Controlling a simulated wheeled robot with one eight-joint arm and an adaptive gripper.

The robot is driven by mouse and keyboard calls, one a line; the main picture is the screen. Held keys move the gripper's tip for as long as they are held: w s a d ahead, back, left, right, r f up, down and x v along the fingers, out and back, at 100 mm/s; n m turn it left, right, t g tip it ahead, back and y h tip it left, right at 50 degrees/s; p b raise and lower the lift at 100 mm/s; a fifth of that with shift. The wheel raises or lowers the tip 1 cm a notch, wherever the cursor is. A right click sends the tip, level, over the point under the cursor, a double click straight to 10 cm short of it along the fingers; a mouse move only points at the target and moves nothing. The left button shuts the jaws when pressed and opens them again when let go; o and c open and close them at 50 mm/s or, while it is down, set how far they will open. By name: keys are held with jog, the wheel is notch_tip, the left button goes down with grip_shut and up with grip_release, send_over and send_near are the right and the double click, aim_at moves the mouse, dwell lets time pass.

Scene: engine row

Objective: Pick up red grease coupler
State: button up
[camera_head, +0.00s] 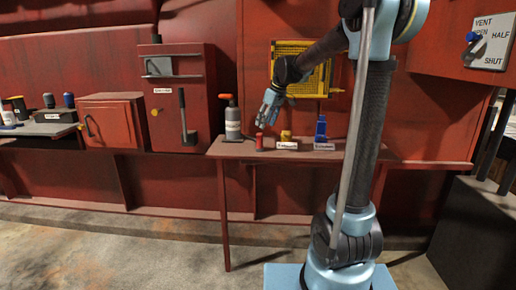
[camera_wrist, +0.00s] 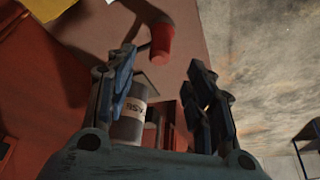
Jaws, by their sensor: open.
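The red grease coupler (camera_head: 259,141) is a small upright cylinder near the left part of the small red table (camera_head: 222,150). In the wrist view the red coupler (camera_wrist: 161,43) shows beyond the fingertips, between them and nearer the left finger. My gripper (camera_head: 267,115) hangs above the coupler, apart from it. In the wrist view my gripper (camera_wrist: 162,70) has its two fingers spread with nothing between them.
A grey bottle with an orange top (camera_head: 232,120) stands just left of the coupler; it also shows in the wrist view (camera_wrist: 130,124). A yellow piece (camera_head: 286,135) and a blue piece (camera_head: 320,129) stand to the right, with white labels in front.

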aim_at(261, 133)
jog(key=x, duration=0.9)
jog(key=shift+w+a+f, duration=0.15)
jog(key=shift+a+f, duration=0.1)
jog(key=shift+f, duration=0.05)
jog(key=shift+c, duration=0.6)
grip_shut()
